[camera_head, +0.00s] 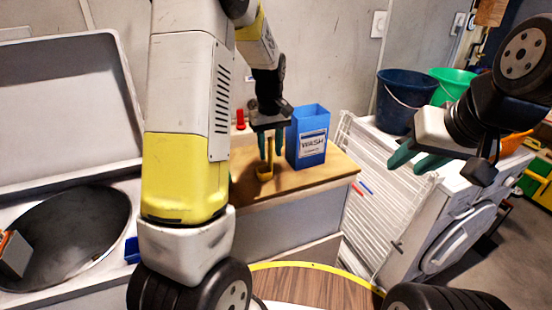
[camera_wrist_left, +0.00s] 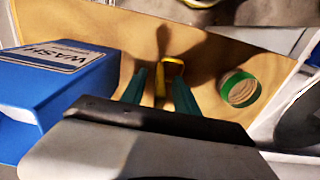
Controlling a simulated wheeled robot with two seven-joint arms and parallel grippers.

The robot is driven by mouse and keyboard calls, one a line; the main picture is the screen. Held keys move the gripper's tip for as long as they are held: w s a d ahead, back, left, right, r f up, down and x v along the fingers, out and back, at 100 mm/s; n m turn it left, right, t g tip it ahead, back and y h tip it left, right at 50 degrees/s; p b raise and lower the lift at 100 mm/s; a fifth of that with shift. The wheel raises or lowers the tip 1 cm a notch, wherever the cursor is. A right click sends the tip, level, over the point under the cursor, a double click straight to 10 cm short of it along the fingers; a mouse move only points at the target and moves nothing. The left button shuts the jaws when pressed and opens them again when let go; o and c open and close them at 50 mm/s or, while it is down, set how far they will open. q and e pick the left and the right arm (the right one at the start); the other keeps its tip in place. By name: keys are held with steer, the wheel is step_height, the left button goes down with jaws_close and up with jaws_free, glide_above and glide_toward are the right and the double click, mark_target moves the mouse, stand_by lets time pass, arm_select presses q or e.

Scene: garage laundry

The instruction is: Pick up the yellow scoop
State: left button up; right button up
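The yellow scoop (camera_head: 265,176) stands on the wooden top of a low cabinet, its handle pointing up. In the left wrist view, the scoop (camera_wrist_left: 174,66) shows as a yellow loop between and just past the fingertips. My left gripper (camera_head: 270,155) points down over it, with its two green fingers on either side of the handle. In the left wrist view, the left gripper (camera_wrist_left: 160,80) shows a gap between the fingers and the yellow handle. My right gripper (camera_head: 406,168) is open and empty, above the white drying rack, far from the scoop.
A blue WASH box (camera_head: 308,140) stands close right of the left gripper. A green-rimmed round item (camera_wrist_left: 240,89) lies near the scoop. A red item (camera_head: 240,119) is behind. Blue (camera_head: 402,100) and green (camera_head: 453,83) buckets stand at the right.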

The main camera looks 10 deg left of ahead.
arm_select(q)
steer(key=shift+c, duration=0.3)
jaws_close()
stand_by(1.1)
